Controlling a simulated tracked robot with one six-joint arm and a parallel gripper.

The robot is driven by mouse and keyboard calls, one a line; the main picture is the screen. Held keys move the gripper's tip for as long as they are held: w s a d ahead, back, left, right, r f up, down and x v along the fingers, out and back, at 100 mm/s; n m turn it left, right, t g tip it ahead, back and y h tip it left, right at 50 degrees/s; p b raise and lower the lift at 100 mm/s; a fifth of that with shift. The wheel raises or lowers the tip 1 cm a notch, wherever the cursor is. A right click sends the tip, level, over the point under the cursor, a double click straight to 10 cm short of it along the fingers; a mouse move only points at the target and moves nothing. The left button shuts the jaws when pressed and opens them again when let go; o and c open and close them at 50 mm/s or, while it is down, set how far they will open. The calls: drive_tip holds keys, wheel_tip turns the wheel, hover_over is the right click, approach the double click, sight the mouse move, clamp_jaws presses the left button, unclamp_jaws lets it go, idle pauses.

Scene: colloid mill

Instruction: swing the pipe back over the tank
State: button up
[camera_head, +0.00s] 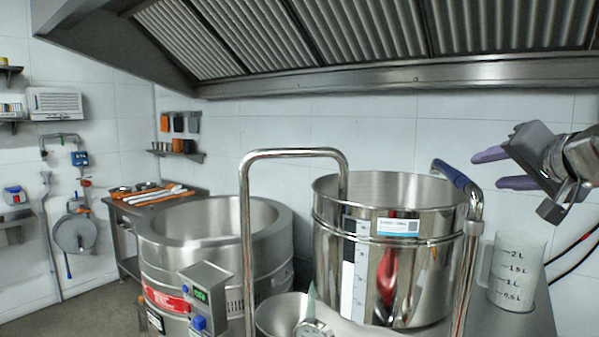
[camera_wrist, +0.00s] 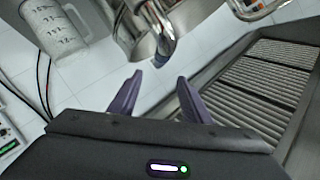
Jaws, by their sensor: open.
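A steel pipe with a blue sleeve (camera_head: 457,178) rises in front of the tank's right side in the head view. Its bent top reaches over the tank's right rim. The tank (camera_head: 388,226) is a tall shiny steel vessel with a scale strip. Another bent steel pipe (camera_head: 247,215) arches from the left, its end at the tank's near rim. My gripper (camera_head: 487,170) is open and empty, its purple fingers pointing left toward the blue sleeve, apart from it. In the wrist view, the sleeve (camera_wrist: 164,50) shows just beyond my open fingertips (camera_wrist: 158,78).
A steel vessel (camera_head: 262,220) with a control box (camera_head: 205,297) stands at left. A small bowl (camera_head: 280,312) with a gauge is at the front. A measuring jug (camera_head: 517,270) stands right of the tank, below my gripper. A vent hood (camera_head: 380,78) overhangs the back.

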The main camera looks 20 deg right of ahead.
sight(458, 178)
drive_tip(key=shift+s+a+f, duration=0.15)
drive_tip(key=shift+s+a, duration=0.05)
drive_tip(key=shift+s, duration=0.05)
drive_tip(key=x, duration=1.3)
drive_tip(key=shift+w+f, duration=0.1)
drive_tip(key=shift+w, duration=0.35)
drive_tip(key=shift+c, duration=0.6)
clamp_jaws()
